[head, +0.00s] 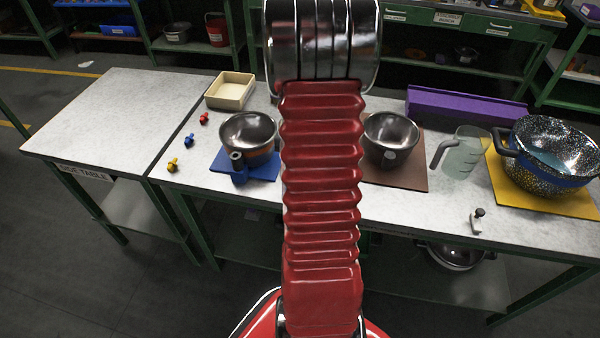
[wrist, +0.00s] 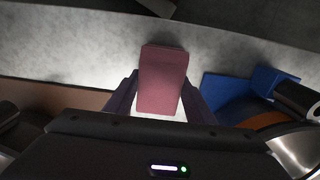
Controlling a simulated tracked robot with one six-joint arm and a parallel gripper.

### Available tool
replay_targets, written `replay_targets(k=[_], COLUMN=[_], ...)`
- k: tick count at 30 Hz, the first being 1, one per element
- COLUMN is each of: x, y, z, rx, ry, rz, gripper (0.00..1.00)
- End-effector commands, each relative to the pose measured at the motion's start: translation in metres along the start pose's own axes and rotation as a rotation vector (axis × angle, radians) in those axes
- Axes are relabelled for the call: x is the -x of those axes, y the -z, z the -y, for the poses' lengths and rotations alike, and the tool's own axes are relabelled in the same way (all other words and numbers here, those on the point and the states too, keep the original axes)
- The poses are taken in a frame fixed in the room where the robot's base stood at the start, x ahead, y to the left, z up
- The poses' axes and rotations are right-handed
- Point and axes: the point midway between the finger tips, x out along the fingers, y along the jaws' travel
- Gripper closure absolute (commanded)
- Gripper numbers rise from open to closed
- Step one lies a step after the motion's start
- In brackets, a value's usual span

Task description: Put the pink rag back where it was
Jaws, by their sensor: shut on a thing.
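The pink rag (wrist: 163,65) shows in the wrist view as a flat, dull pink, block-like piece. My gripper (wrist: 160,92) is shut on it, one dark finger on each side. The rag is over or close to the pale worktop; I cannot tell whether it touches. In the head view my red arm hides both the gripper and the rag.
The worktop (head: 470,225) holds a metal pot on a blue mat (head: 262,172), a metal pot on a brown mat (head: 405,183), a clear jug (head: 463,155) and a speckled pot (head: 553,160) on a yellow mat. The left table (head: 110,115) is bare.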

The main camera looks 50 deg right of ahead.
Motion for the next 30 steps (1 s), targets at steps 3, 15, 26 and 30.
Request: replay_targets(k=[3,15,26,30], x=[-0.0008,-0.0023,-0.0019,0.0027], y=[0.0003,0.0004,0.0006,0.001], z=[0.0002,0.0003,-0.0004,-0.0003], rx=[0.0,0.0,-0.001,-0.001], ry=[0.0,0.0,0.0,0.001], rz=[-0.001,-0.001,-0.002,-0.003], gripper=[0.84,0.41,0.32,0.32])
